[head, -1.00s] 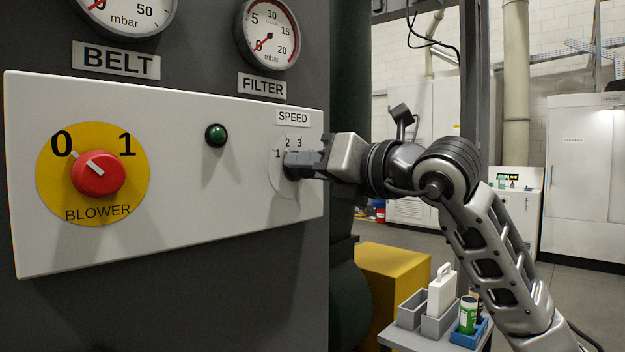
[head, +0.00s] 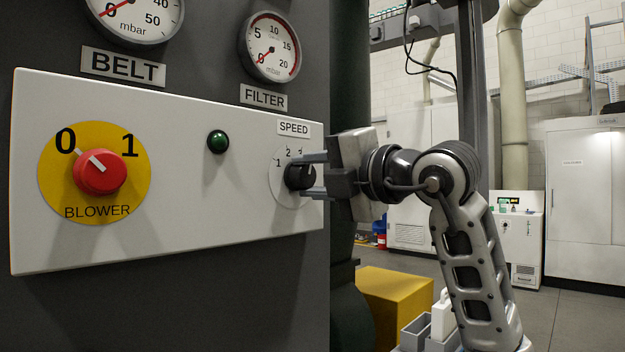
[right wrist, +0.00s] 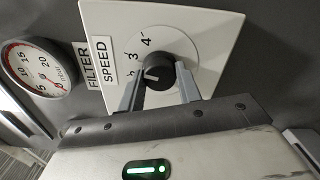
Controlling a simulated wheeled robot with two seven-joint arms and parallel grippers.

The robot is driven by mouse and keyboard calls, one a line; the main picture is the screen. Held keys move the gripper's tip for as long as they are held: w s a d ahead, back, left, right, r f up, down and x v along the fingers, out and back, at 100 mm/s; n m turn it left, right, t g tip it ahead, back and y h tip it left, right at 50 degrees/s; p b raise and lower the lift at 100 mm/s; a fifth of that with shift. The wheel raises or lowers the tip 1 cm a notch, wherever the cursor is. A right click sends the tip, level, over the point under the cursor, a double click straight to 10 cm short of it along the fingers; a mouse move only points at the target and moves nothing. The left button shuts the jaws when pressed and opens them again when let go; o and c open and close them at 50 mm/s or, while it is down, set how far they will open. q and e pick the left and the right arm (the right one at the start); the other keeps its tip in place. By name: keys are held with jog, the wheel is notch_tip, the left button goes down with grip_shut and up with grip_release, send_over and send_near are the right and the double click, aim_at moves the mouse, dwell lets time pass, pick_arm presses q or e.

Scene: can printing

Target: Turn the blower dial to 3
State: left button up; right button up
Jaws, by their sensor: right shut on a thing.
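The SPEED dial is a black round knob (head: 296,175) on a white numbered disc, at the right end of the white panel. It also shows in the right wrist view (right wrist: 170,76). A white mark on the knob points left, toward a partly hidden numeral below the 3; the 3 and 4 are readable there. My right gripper (head: 305,176) is shut on the knob, one finger above and one below in the head view. The red BLOWER switch (head: 99,173) on a yellow disc points up-left, toward 0. My left gripper is not in view.
A green lamp (head: 217,141) sits between the switch and the dial. FILTER (head: 270,47) and BELT (head: 136,15) gauges are above the white panel (head: 190,235). A yellow box (head: 395,300) and a grey tray (head: 415,333) stand low behind my right arm.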

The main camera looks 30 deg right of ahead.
jog(key=shift+d+m, duration=0.1)
jog(key=shift+m, duration=0.5)
jog(key=shift+r, duration=0.1)
jog(key=o, duration=1)
jog(key=shift+s, duration=0.1)
jog(key=b+v, duration=0.3)
jog(key=v, duration=1.2)
jog(key=shift+s+d, duration=0.2)
jog(key=shift+s, duration=0.15)
